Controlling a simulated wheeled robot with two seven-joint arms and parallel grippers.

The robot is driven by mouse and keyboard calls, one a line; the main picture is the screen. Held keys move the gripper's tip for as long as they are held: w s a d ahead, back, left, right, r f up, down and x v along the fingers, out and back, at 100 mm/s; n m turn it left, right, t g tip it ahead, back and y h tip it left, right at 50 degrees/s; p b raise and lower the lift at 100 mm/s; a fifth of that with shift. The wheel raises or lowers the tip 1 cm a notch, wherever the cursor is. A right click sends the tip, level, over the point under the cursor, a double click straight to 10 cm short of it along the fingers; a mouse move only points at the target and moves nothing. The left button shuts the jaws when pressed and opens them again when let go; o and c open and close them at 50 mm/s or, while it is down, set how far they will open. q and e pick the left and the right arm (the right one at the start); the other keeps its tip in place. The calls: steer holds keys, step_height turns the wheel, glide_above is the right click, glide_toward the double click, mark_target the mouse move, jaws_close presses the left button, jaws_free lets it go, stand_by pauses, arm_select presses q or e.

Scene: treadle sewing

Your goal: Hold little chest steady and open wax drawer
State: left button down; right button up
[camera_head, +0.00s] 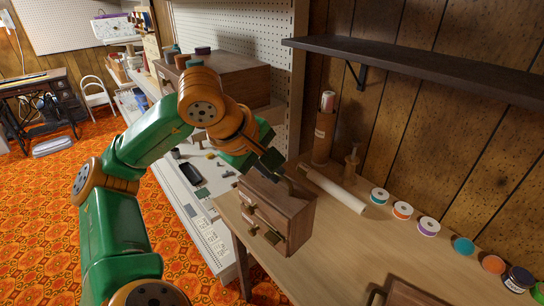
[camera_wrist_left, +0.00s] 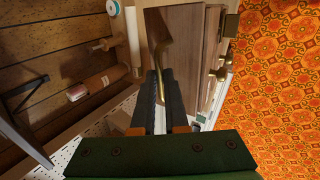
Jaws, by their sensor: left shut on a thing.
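The little chest (camera_head: 301,213) is a small dark wooden box upright on the light wood table. Its drawer fronts (camera_head: 262,218) face left and carry brass pulls and label plates. I cannot tell which is the wax drawer, and no drawer visibly stands far out. My left gripper (camera_head: 281,172) is at the top of the chest. In the left wrist view the fingers (camera_wrist_left: 162,95) are shut on a brass handle (camera_wrist_left: 157,35) on the chest's top. The chest side (camera_wrist_left: 190,50) and its pulls show to the right. My right gripper is not in view.
The table (camera_head: 330,245) is clear right of the chest. A white roll (camera_head: 335,190) lies behind it, and several thread spools (camera_head: 428,226) line the wall side. A dark wooden item (camera_head: 405,296) sits at the bottom edge. A dark shelf (camera_head: 420,65) overhangs the back.

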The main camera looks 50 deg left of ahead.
arm_select(q)
steer(key=w+d+f+p, duration=0.1)
steer(key=w+f, duration=1)
steer(key=w, duration=0.2)
steer(key=shift+f, duration=0.15)
stand_by(0.4)
steer(key=shift+w+f, duration=0.1)
steer(key=shift+f, duration=0.15)
steer(key=shift+f+b, duration=0.3)
steer(key=shift+b, duration=0.2)
stand_by(0.6)
steer(key=c, duration=0.9)
jaws_free()
steer(key=shift+d, duration=0.1)
steer(key=shift+o, duration=0.2)
